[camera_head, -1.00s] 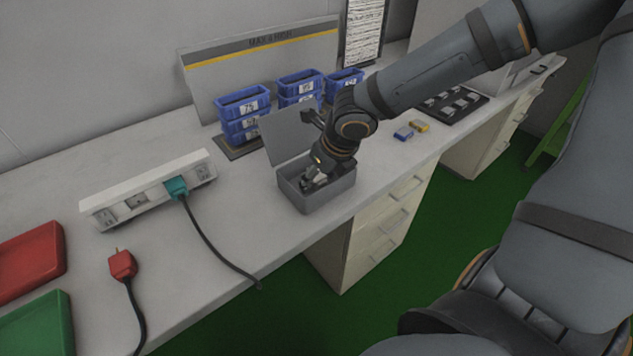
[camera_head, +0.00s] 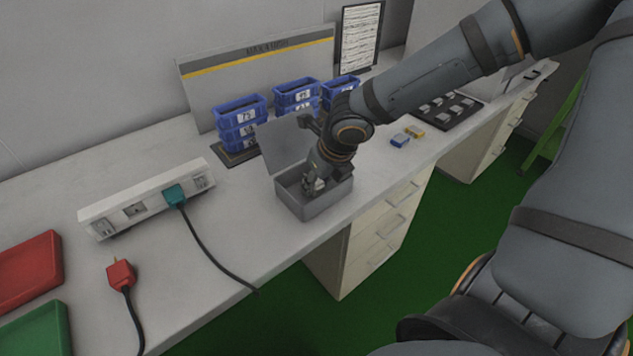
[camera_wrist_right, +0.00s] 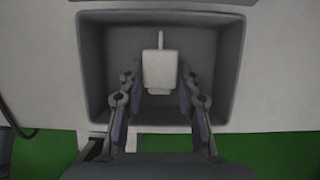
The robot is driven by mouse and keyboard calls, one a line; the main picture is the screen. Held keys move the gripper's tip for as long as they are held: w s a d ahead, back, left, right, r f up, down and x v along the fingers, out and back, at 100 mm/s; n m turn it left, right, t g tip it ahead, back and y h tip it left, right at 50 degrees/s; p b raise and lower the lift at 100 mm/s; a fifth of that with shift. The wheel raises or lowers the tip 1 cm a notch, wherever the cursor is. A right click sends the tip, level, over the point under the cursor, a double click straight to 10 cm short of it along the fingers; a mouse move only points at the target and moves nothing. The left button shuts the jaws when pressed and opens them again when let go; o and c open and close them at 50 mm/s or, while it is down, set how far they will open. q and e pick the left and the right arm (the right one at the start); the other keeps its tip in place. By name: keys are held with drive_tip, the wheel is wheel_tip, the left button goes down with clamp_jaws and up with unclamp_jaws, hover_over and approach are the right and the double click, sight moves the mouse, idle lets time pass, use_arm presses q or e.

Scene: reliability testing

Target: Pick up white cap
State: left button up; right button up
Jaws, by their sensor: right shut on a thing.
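The white cap (camera_wrist_right: 159,70) shows in the right wrist view as a pale block with a thin tab at its far end. My right gripper (camera_wrist_right: 159,88) is shut on it, one finger on each side. In the head view my right gripper (camera_head: 315,187) is at the open grey box (camera_head: 318,207), its fingers at the opening. The cap is mostly hidden there by the gripper. In the wrist view the cap is over the box's inside; I cannot tell whether it touches the floor. My left gripper is not in view.
The box's raised lid (camera_head: 284,143) stands behind the gripper. Blue bins (camera_head: 240,122) are stacked behind it. A white power strip (camera_head: 147,198) with a teal plug (camera_head: 174,194) and cable lies left. Small blue (camera_head: 400,140) and yellow blocks lie right of the box.

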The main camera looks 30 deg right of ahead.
wheel_tip(320, 180, up, 3)
drive_tip(key=shift+f+p, duration=0.1)
drive_tip(key=shift+p, duration=1)
use_arm(q)
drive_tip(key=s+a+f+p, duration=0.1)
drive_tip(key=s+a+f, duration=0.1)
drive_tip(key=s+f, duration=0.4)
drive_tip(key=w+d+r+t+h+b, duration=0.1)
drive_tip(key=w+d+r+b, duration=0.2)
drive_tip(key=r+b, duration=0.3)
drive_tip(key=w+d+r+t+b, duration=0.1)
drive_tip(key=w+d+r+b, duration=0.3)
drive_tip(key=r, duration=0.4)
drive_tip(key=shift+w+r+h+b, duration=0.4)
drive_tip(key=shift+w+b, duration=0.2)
drive_tip(key=shift+b, duration=0.6)
use_arm(e)
drive_tip(key=s+d+r, duration=0.1)
drive_tip(key=s+r, duration=0.8)
drive_tip(key=s, duration=0.5)
drive_tip(key=shift+d+r, duration=0.25)
drive_tip(key=shift+d, duration=0.05)
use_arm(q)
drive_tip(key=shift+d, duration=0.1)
